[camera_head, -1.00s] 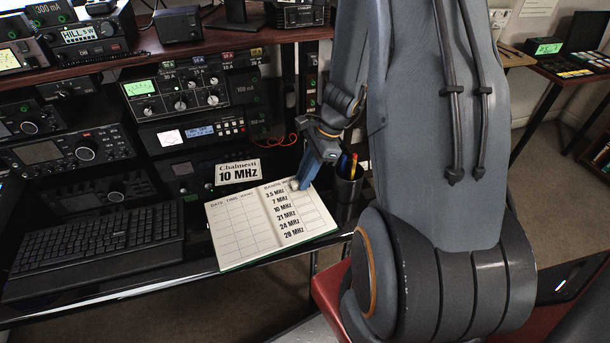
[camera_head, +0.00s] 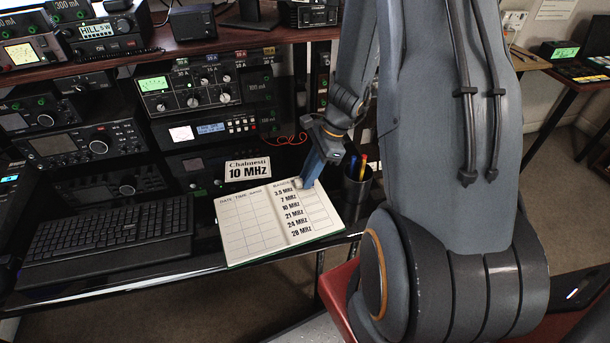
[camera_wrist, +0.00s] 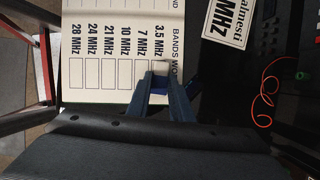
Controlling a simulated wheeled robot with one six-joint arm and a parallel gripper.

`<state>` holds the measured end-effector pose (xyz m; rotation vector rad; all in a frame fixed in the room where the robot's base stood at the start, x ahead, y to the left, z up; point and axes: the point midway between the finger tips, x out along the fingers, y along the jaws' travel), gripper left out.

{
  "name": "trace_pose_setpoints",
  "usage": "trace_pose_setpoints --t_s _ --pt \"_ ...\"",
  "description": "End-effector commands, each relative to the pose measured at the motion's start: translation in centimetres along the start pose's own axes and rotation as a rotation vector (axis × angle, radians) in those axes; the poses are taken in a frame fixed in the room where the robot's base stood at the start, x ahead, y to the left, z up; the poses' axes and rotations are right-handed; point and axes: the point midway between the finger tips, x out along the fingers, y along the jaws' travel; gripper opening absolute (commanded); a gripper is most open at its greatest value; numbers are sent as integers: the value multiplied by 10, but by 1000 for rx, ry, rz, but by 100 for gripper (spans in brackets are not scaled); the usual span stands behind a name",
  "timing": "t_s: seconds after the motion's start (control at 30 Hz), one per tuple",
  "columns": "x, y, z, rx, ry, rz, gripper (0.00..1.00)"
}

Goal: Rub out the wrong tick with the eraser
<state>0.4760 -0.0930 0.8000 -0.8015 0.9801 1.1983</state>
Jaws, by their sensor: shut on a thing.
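The open logbook (camera_head: 250,240) lies on the dark desk, its right page listing bands from 3.5 MHz to 28 MHz beside a column of boxes. The page also shows in the wrist view (camera_wrist: 100,93). My gripper (camera_head: 306,182) is over the top of that page, fingers pointing down by the 3.5 MHz row. It is shut on the eraser (camera_wrist: 160,67), whose pale end shows between the fingertips in the wrist view. The eraser and fingers cover the 3.5 MHz box and part of the 7 MHz one. I see no tick in the visible boxes. I cannot tell whether the eraser touches paper.
A pen cup (camera_head: 357,186) stands close right of my gripper. A "10 MHz" card (camera_head: 248,170) stands behind the book, near the radios (camera_head: 195,90). An orange cord (camera_wrist: 264,95) lies beyond the book. The keyboard (camera_head: 110,235) is to the left.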

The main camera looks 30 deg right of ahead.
Motion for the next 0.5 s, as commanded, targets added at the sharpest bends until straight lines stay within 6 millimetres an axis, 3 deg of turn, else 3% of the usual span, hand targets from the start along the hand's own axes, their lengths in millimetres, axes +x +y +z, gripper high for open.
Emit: trace_pose_setpoints --t_s 0.23,0.5 --pt "-4 -3 -11 0 0 0 2" --pt "3 4 4 -2 -1 2 2"
